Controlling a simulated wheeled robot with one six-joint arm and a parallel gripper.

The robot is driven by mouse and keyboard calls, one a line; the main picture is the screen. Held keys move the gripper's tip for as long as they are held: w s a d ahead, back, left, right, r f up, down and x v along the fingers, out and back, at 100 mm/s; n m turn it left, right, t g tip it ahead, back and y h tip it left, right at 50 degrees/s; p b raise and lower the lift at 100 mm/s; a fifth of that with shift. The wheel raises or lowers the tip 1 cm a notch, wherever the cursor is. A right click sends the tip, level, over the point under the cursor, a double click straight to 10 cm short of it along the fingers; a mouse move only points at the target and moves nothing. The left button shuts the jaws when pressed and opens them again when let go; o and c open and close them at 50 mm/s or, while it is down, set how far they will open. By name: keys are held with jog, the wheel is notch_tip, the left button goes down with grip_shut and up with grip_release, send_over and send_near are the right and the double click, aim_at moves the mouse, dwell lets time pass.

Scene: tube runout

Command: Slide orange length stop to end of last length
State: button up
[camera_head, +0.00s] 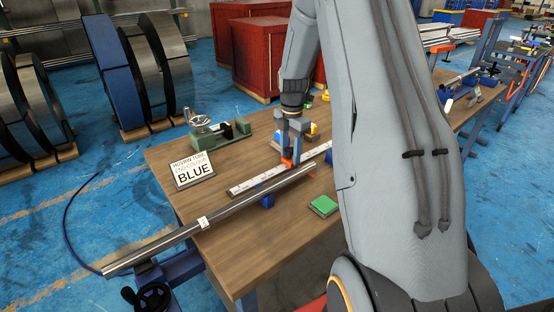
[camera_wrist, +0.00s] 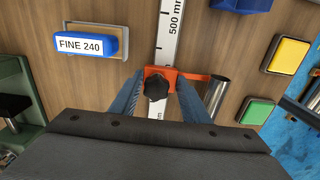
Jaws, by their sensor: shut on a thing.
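The orange length stop (camera_wrist: 165,72) sits on the white ruled scale (camera_wrist: 170,30), with a black knob (camera_wrist: 156,87) on top and an arm reaching right to the tube's end. My gripper (camera_wrist: 160,92) is shut on the stop, its two blue fingers on either side of it. In the head view my gripper (camera_head: 291,150) is low over the scale (camera_head: 262,182), and a little of the orange stop (camera_head: 288,163) shows below it. The steel tube (camera_head: 215,220) lies alongside the scale; its end (camera_wrist: 217,90) is beside the stop's arm. A "500 mm" mark shows beyond the stop.
A blue "FINE 240" block (camera_wrist: 85,44) lies left of the scale. Green (camera_wrist: 257,111) and yellow (camera_wrist: 289,54) pads lie to the right. A green vise-like tool (camera_head: 220,130) and a "BLUE" sign (camera_head: 192,169) stand on the wooden bench (camera_head: 235,255).

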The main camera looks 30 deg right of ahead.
jog(key=shift+w+d, duration=0.15)
jog(key=shift+d, duration=0.5)
jog(key=o, duration=1.5)
jog(key=shift+r+b, duration=0.8)
jog(key=shift+r, duration=3.15)
jog(key=s+a+f+m, duration=0.2)
jog(key=s+a+m, duration=1.8)
jog(key=s, duration=0.5)
jog(key=shift+a+f+t, duration=0.3)
jog(key=shift+a, duration=0.75)
